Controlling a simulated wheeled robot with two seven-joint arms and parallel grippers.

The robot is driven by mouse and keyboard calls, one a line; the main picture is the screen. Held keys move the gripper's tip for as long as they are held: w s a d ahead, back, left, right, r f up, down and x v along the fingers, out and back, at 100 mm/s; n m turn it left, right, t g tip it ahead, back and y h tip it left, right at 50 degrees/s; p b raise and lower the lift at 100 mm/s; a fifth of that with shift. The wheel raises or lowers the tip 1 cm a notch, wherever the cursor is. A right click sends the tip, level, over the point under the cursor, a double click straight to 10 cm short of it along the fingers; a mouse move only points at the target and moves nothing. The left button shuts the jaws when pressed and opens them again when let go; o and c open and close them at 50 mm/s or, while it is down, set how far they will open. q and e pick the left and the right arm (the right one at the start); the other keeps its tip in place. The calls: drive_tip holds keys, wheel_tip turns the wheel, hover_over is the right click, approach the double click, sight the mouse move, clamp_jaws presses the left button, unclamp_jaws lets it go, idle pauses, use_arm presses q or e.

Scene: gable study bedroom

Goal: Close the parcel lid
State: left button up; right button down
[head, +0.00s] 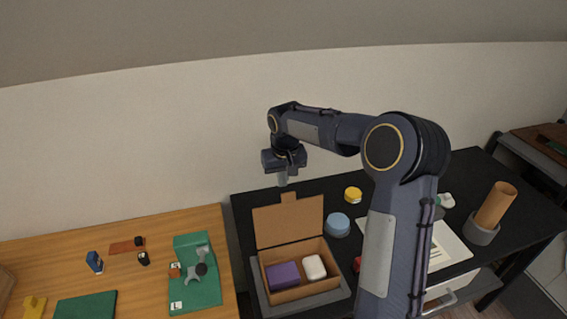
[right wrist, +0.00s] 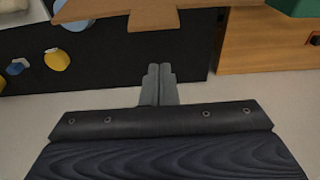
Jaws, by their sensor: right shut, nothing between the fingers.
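The parcel box (head: 303,290) is a brown cardboard box on the black desk, with its lid (head: 288,222) standing up open at the back and a small tab on the lid's top edge. Inside are a purple block (head: 283,275) and a white rounded item (head: 314,267). My right gripper (head: 283,181) is shut and empty, pointing down just above and behind the lid's tab. In the right wrist view the shut fingers (right wrist: 158,84) are apart from the lid, whose tab (right wrist: 153,20) shows beyond them. My left gripper is not in view.
A grey tray (head: 262,296) surrounds the box. A blue round container (head: 338,224) and a yellow one (head: 353,193) stand to its right. Paper sheets (head: 447,245) and a grey holder with a brown roll (head: 494,207) are farther right. A wooden table (head: 130,275) with small items is at left.

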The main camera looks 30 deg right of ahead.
drive_tip(key=s, duration=0.2)
drive_tip(key=s+a+p, duration=0.1)
drive_tip(key=s, duration=0.1)
drive_tip(key=shift+r, duration=0.3)
